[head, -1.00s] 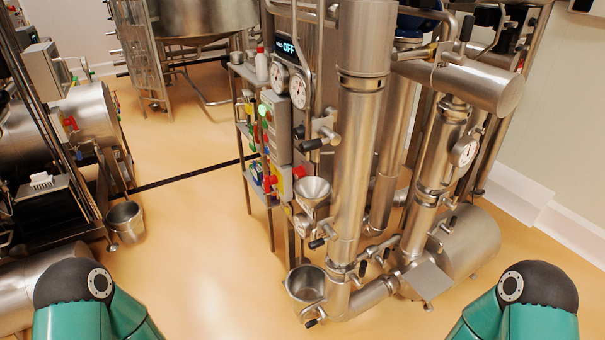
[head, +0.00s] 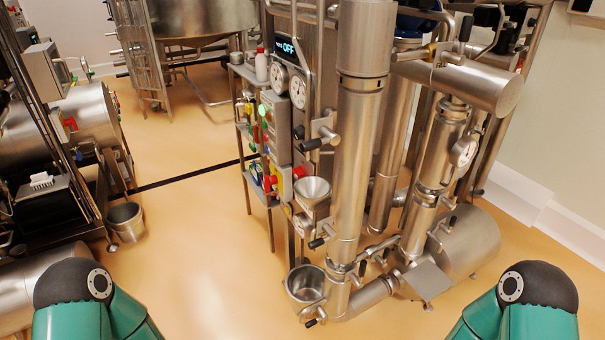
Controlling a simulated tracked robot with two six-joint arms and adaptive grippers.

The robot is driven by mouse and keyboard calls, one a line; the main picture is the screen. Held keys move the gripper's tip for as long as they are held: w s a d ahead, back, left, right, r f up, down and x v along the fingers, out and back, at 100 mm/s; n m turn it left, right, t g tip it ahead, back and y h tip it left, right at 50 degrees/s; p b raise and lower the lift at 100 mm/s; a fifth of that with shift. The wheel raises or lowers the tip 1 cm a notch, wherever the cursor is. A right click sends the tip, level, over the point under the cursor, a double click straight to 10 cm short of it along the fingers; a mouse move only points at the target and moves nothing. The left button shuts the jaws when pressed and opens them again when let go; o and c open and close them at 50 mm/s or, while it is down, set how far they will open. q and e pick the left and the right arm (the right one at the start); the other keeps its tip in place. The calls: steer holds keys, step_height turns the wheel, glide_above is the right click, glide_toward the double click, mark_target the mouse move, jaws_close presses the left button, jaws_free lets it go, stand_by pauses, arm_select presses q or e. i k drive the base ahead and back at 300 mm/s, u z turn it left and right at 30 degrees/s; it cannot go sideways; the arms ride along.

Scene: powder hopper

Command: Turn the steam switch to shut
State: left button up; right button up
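A steel processing machine (head: 362,150) stands at the centre right. On its left side is a grey control box (head: 278,125) with a lit green button (head: 263,110). A red knob (head: 299,172) sits below it, near a yellow plate. A valve lever with a black handle (head: 310,145) sticks out beside the box. I cannot tell which of these is the steam switch; no label is readable. A dark display (head: 288,48) above reads "OFF". Only my teal arm links show at the lower corners; both grippers are out of view.
A steel funnel (head: 312,190) and a steel bucket (head: 305,283) sit at the machine's front left. Another bucket (head: 125,221) stands by the equipment on the left. The orange floor (head: 200,255) between them is clear. A white bottle (head: 261,66) stands on the rack behind.

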mark_target(300, 172)
steer(key=k, duration=0.6)
steer(key=z, duration=0.45)
steer(key=i, duration=1.65)
steer(key=u, duration=0.3)
